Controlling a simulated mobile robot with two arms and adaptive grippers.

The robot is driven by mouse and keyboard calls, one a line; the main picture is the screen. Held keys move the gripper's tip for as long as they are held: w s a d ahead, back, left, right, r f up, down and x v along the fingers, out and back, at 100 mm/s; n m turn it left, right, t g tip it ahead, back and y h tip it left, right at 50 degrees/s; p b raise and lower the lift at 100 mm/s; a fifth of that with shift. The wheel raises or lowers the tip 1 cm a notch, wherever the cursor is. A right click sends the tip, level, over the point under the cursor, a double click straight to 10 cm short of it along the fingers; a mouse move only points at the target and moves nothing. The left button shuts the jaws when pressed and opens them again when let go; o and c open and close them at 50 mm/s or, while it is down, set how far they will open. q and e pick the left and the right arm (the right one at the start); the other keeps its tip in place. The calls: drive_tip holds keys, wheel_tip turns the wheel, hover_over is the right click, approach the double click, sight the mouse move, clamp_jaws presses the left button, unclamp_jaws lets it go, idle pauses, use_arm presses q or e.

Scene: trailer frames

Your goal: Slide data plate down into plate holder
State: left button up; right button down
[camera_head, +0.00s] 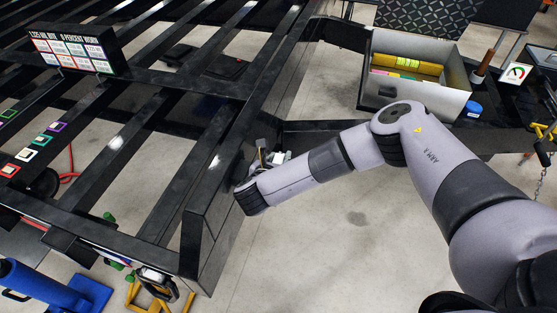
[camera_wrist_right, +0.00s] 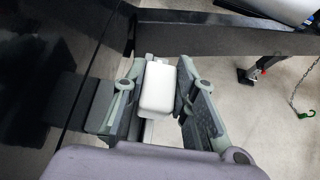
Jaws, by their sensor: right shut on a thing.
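My right gripper (camera_head: 266,157) is beside the black trailer frame's side rail (camera_head: 209,220), at the far end of my arm. In the right wrist view, the right gripper (camera_wrist_right: 160,88) has its grey-green fingers on either side of a small white plate-like piece (camera_wrist_right: 158,84), and is shut on it. I take this piece to be the data plate; I see no markings on it. A small pale part of it may show beside the gripper in the head view. I cannot make out the plate holder. My left gripper is not in view.
A grey open box (camera_head: 440,98) with yellow rolls (camera_head: 407,64) stands on the frame at upper right, near a blue cap (camera_head: 474,109). A label board (camera_head: 75,50) stands at upper left. A blue stand (camera_head: 60,290) is at lower left. Concrete floor (camera_head: 340,240) is open below my arm.

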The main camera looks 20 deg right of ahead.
drive_tip(key=shift+f, duration=0.25)
drive_tip(key=c, duration=1.2)
unclamp_jaws()
drive_tip(key=v, duration=1.2)
drive_tip(key=shift+f, duration=0.1)
drive_tip(key=shift+a, duration=0.1)
